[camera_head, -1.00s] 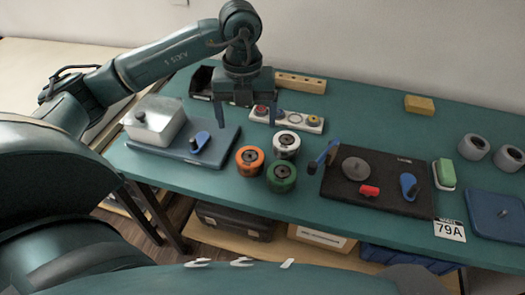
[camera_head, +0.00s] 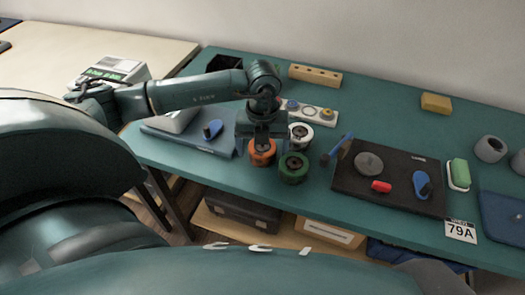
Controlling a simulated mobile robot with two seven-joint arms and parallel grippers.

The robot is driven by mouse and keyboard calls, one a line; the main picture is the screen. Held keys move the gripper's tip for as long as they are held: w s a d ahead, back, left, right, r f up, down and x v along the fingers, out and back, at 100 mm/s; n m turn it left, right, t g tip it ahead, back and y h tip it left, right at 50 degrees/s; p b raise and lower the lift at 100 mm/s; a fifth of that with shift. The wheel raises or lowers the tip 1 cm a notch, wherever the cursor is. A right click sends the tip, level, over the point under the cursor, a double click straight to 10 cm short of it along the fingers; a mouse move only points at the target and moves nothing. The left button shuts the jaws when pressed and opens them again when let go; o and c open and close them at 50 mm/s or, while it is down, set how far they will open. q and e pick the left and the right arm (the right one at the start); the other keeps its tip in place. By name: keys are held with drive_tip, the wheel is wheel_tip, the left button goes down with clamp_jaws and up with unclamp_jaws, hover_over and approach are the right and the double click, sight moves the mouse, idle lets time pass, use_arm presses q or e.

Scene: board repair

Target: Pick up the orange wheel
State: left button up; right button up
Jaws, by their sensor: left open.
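The orange wheel (camera_head: 262,153) stands on the green table near its front edge, with a dark hub. My left gripper (camera_head: 261,148) is directly over it, pointing down, with its jaws open around or just above the wheel; the jaws partly cover the wheel, and I cannot tell whether they touch it. The white wheel (camera_head: 301,136) is close by to the right and behind. The green wheel (camera_head: 293,168) is close by to the right and in front. My right gripper is not in view.
A black board (camera_head: 398,190) with a grey disc, a red part and blue-handled parts lies to the right. A blue board (camera_head: 170,137) lies left under my arm. A light strip (camera_head: 326,115) and a wooden block (camera_head: 315,75) are behind. The table's back right is mostly clear.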

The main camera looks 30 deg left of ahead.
use_arm(q)
drive_tip(key=shift+f, duration=0.15)
drive_tip(key=c, duration=1.2)
drive_tip(key=shift+o, duration=0.2)
